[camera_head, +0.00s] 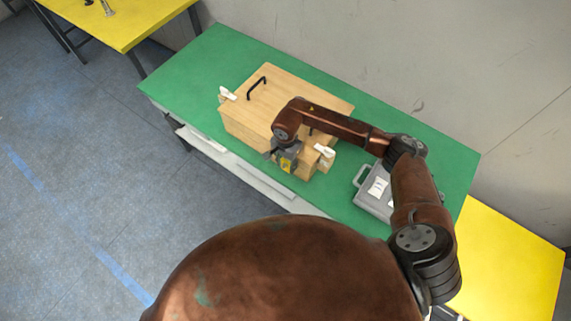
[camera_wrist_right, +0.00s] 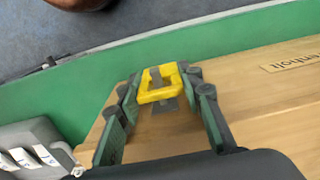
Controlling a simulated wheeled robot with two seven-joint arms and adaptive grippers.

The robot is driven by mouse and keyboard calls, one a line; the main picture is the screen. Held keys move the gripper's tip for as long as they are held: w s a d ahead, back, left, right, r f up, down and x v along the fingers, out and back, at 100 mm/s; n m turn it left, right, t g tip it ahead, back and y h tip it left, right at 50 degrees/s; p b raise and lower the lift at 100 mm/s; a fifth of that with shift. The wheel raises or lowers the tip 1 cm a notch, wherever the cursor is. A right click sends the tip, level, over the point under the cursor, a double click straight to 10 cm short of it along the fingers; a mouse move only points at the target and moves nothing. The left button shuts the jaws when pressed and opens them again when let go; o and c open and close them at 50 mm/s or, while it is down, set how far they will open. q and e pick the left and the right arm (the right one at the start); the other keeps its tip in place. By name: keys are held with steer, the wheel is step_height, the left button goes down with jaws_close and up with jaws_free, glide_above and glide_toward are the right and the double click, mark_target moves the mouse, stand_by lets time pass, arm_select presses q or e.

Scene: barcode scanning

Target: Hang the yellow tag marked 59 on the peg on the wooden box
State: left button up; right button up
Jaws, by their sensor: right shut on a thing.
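The wooden box (camera_head: 315,88) stands on the green table. My right gripper (camera_head: 287,166) is at the box's front side and is shut on the yellow tag (camera_head: 286,164). In the right wrist view, the tag (camera_wrist_right: 143,97) is a yellow frame with an opening, held between the fingertips of the gripper (camera_wrist_right: 162,90) over the box's wood (camera_wrist_right: 240,90). A grey metal piece (camera_wrist_right: 165,107), perhaps the peg, shows just below the tag and seemingly through its opening. I cannot tell whether the tag is around it. The number 59 is not readable. My left gripper is not in view.
A grey case (camera_head: 375,190) with white labels lies right of the box, and shows in the wrist view (camera_wrist_right: 30,135).

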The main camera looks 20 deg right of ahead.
stand_by(0.4)
steer(key=o, duration=1)
step_height(320, 180, up, 12)
